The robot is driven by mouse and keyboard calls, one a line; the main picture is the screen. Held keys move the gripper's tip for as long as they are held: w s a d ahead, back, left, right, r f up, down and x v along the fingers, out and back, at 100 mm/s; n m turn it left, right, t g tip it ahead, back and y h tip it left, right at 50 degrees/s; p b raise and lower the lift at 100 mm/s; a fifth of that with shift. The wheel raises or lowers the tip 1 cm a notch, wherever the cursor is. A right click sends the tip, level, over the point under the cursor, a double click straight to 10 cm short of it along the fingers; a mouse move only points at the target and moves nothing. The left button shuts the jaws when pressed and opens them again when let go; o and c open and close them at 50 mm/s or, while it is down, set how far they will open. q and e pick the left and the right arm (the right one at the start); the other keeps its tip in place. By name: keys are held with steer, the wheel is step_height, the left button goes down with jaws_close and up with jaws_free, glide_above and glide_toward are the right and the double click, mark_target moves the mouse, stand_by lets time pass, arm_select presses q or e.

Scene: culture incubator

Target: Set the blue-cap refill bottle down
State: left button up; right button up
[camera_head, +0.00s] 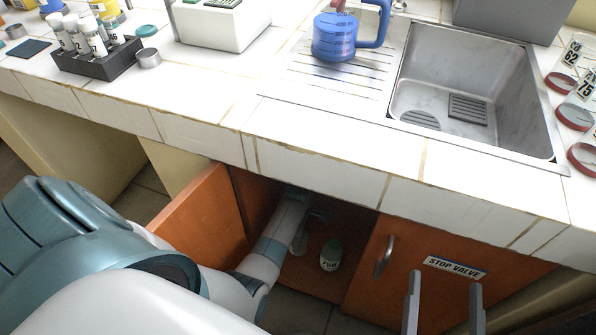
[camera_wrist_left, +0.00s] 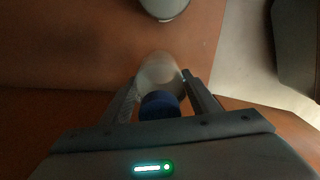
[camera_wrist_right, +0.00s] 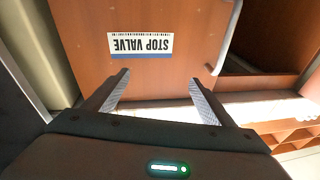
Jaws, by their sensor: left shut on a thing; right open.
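In the left wrist view, the blue-cap refill bottle (camera_wrist_left: 159,104) has a pale, translucent body and a dark blue cap. My left gripper (camera_wrist_left: 158,84) is shut on it, one finger on each side. In the head view, my left arm reaches into the open cabinet under the counter, and the bottle and fingers there are mostly hidden. I cannot tell whether the bottle touches the cabinet floor (camera_head: 298,270). My right gripper (camera_head: 445,280) is open and empty in front of the cabinet door marked STOP VALVE (camera_head: 400,270); it also shows in the right wrist view (camera_wrist_right: 159,78).
A green-cap bottle (camera_head: 330,256) stands inside the cabinet, right of my left arm. An open orange door (camera_head: 205,225) is at the cabinet's left. Above are the white tiled counter (camera_head: 300,135), a sink (camera_head: 465,85), a blue jug (camera_head: 335,40) and a vial rack (camera_head: 98,65).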

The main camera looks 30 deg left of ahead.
arm_select(q)
steer(key=shift+f+b, duration=0.8)
steer(key=shift+f, duration=0.95)
arm_select(e)
step_height(320, 180, up, 5)
steer(key=s+t+y, duration=0.1)
steer(key=s+t, duration=0.1)
steer(key=t, duration=0.1)
steer(key=shift+s+r, duration=0.2)
steer(key=shift+s, duration=0.2)
arm_select(q)
steer(key=shift+f, duration=0.15)
steer(key=o, duration=1.4)
steer(key=shift+c, duration=0.2)
arm_select(e)
steer(key=shift+s+a+r+t, duration=0.1)
steer(key=shift+t, duration=0.2)
arm_select(q)
steer(key=shift+r, duration=0.35)
step_height(320, 180, up, 11)
steer(key=p, duration=0.4)
steer(key=shift+f+p, duration=0.15)
steer(key=shift+p, duration=0.15)
steer(key=shift+r, duration=0.4)
arm_select(e)
step_height(320, 180, down, 16)
steer(key=w+d+g+h, duration=0.2)
steer(key=g+h, duration=0.1)
steer(key=g, duration=0.7)
steer(key=shift+d, duration=0.35)
